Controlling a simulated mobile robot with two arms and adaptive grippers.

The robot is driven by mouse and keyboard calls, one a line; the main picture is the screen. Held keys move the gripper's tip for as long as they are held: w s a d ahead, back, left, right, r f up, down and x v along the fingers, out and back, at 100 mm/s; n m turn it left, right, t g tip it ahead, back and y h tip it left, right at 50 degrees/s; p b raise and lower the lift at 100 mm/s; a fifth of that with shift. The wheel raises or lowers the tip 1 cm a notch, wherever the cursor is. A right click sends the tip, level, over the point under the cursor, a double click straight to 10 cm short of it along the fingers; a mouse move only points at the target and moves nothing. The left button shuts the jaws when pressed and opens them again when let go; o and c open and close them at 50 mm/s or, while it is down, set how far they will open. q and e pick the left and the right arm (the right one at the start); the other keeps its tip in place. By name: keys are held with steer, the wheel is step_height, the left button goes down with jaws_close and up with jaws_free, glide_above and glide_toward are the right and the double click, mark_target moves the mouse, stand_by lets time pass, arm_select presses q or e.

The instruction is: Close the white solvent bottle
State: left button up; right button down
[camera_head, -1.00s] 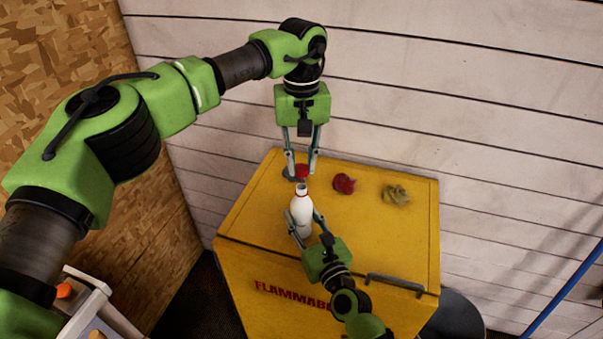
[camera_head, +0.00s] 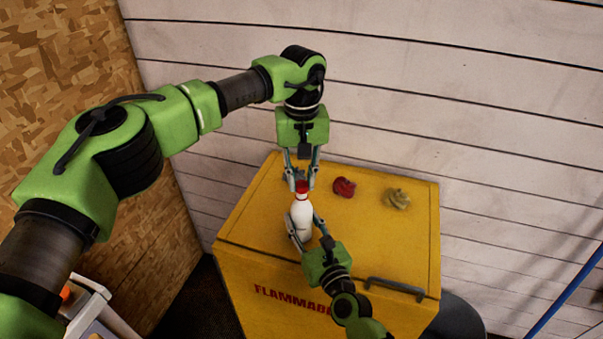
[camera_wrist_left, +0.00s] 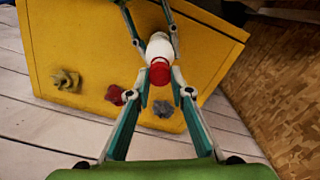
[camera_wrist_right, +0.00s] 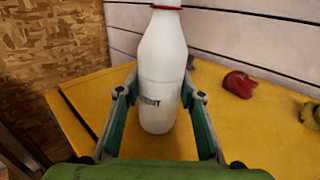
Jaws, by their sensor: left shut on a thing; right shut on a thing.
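The white solvent bottle (camera_head: 301,217) stands upright near the left front of the yellow cabinet's top. My right gripper (camera_head: 305,228) is shut around its body; the right wrist view shows the bottle (camera_wrist_right: 160,80) between both fingers. My left gripper (camera_head: 302,182) is above the bottle, pointing down, shut on the red cap (camera_head: 302,187). The cap is at the bottle's mouth, in line with the neck, as the left wrist view also shows with the cap (camera_wrist_left: 160,73) over the bottle (camera_wrist_left: 160,47). I cannot tell whether the cap is threaded on.
The yellow cabinet (camera_head: 258,215) bears a red crumpled rag (camera_head: 344,187) and a yellowish rag (camera_head: 397,198) to the right of the bottle. A grey rag (camera_wrist_left: 163,108) lies behind it. The cabinet top's right front is clear. A plank wall (camera_head: 450,90) stands behind.

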arm_select(q)
steer(key=shift+f, duration=0.7)
stand_by(0.5)
steer(key=m, duration=0.6)
steer(key=shift+d+m, duration=0.1)
steer(key=shift+m, duration=0.2)
steer(key=o, duration=0.7)
